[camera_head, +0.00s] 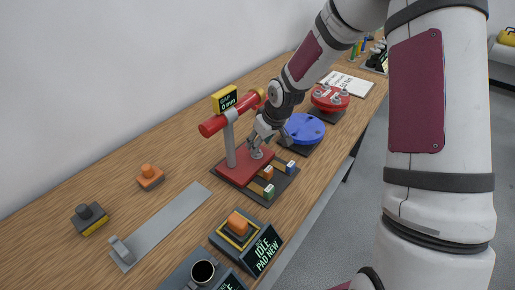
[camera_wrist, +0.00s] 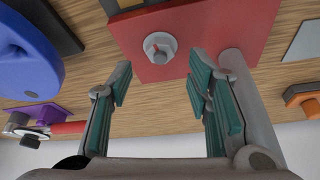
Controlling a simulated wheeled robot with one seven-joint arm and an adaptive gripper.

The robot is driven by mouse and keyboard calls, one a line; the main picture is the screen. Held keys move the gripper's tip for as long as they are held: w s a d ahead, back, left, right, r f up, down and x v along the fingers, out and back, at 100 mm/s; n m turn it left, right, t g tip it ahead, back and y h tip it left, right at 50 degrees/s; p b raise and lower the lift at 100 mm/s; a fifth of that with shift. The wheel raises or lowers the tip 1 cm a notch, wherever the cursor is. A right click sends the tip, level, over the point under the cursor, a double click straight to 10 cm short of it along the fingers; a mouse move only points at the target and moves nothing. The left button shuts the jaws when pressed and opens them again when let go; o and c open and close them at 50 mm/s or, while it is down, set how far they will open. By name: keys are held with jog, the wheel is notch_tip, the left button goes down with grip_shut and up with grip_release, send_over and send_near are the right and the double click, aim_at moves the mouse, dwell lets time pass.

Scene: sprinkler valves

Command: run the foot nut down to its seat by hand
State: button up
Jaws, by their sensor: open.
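The foot nut (camera_wrist: 160,47) is a grey hex nut around a round stud end, on the red foot plate (camera_wrist: 230,25) in the wrist view. In the head view the red foot plate (camera_head: 236,174) carries a grey post (camera_head: 229,145) with a red pipe (camera_head: 215,125) across its top. My gripper (camera_wrist: 160,80) is open, with green-padded fingers apart and nothing between them. The nut appears beyond the fingertips, between them in the picture and apart from them.
A blue disc (camera_head: 304,128) and a red flanged valve (camera_head: 329,97) stand behind, to the right. Small coloured blocks (camera_head: 268,190) lie in front of the plate. A "GAP 0 mm" display (camera_head: 225,101) sits on the pipe. Bare wood (camera_head: 185,150) lies left of the plate.

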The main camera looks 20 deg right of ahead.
jog(key=shift+x, duration=1.85)
grip_shut()
